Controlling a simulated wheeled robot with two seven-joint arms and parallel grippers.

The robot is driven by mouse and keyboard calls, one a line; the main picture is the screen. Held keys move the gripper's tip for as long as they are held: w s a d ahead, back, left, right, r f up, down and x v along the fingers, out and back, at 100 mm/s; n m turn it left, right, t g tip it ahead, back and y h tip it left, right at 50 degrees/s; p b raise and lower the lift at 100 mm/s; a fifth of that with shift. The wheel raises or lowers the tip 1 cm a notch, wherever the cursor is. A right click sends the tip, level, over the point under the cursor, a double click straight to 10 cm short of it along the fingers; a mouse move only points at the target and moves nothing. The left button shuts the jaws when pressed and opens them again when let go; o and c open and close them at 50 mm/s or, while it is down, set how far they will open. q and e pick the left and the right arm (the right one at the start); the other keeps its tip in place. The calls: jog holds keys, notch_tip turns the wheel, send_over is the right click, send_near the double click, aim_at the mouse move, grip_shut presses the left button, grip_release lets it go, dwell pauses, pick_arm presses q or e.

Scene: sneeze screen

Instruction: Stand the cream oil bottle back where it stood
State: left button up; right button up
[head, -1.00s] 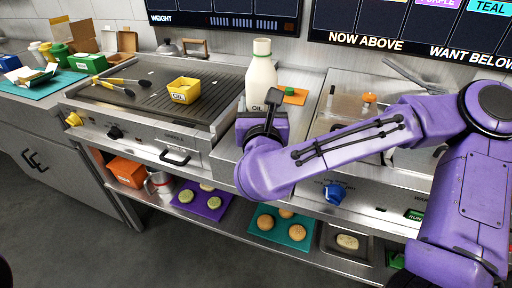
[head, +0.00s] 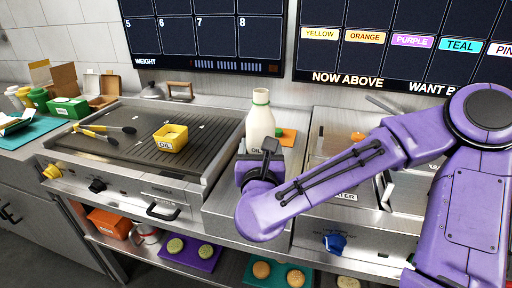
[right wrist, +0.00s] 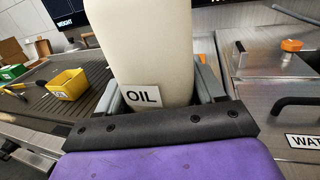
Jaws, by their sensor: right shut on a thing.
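The cream oil bottle (head: 260,122) is upright above the steel counter between the griddle and the lidded unit, its label reading OIL. It also shows large in the right wrist view (right wrist: 153,45). My right gripper (head: 258,160) is shut on the bottle; in the right wrist view its grey fingers (right wrist: 160,92) lie on both sides of it. The bottle's base is hidden behind my gripper, so I cannot tell whether it touches the counter. My left gripper is not in view.
The griddle (head: 125,130) at left bears a yellow OIL tub (head: 171,138) and yellow-handled tongs (head: 95,132). A steel lidded unit (right wrist: 262,75) stands at right. Shelves with buns (head: 262,270) run below.

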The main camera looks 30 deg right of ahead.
jog(key=shift+d+r+p, duration=0.15)
jog(key=shift+r+p, duration=0.55)
jog(key=shift+p, duration=0.45)
jog(key=f, duration=0.2)
jog(key=w+f+b, duration=0.1)
jog(key=shift+d+f, duration=0.15)
jog(key=shift+d, duration=0.15)
jog(key=w+f, duration=0.1)
jog(key=f, duration=0.1)
jog(key=w+d+f, duration=0.1)
jog(key=w+f, duration=0.1)
jog(key=shift+w+d, duration=0.1)
jog(key=shift+w, duration=0.15)
notch_tip(320, 180, down, 3)
jog(key=shift+w+f+p, duration=0.1)
jog(key=shift+p, duration=0.35)
jog(key=shift+w+f, duration=0.1)
jog(key=shift+d+f, duration=0.1)
jog(key=shift+f, duration=0.1)
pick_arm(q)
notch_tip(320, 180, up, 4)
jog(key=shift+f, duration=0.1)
pick_arm(e)
jog(key=o, duration=1.5)
jog(key=shift+c, duration=0.2)
